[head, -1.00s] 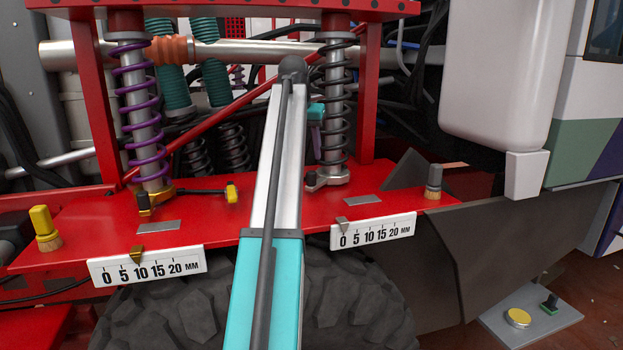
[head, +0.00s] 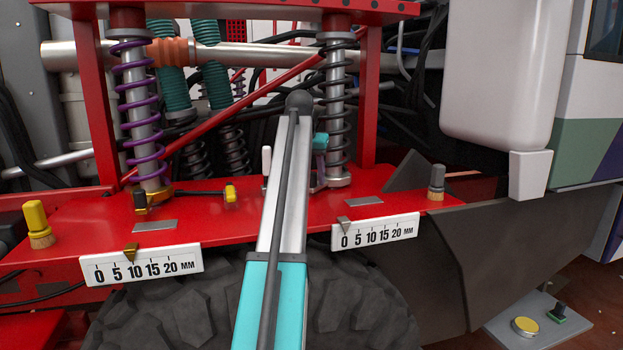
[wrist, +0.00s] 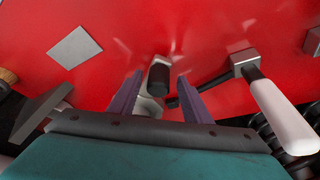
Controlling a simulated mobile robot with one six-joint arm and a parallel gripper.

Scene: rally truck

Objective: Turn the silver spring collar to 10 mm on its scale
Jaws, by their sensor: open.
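The silver spring collar (head: 338,180) sits at the foot of the black coil spring (head: 335,120) on the red plate, partly hidden by my arm and gripper. Its scale (head: 376,232) is at the plate's front edge; the grey pointer (head: 344,222) stands at about 0. In the wrist view, my gripper (wrist: 159,78) is open, its two purple fingers on either side of a black-capped peg (wrist: 159,76); I cannot tell whether they touch it. A silver block with a white handle (wrist: 283,115) is just right of the fingers, on a dark rod.
A purple spring (head: 140,110) with a gold collar (head: 153,198) stands left, its own scale (head: 140,265) pointing near 10. Brushes (head: 39,225) (head: 436,182) stand at both plate ends. A red frame and hoses are behind. A grey panel with a gold button (head: 525,326) is lower right.

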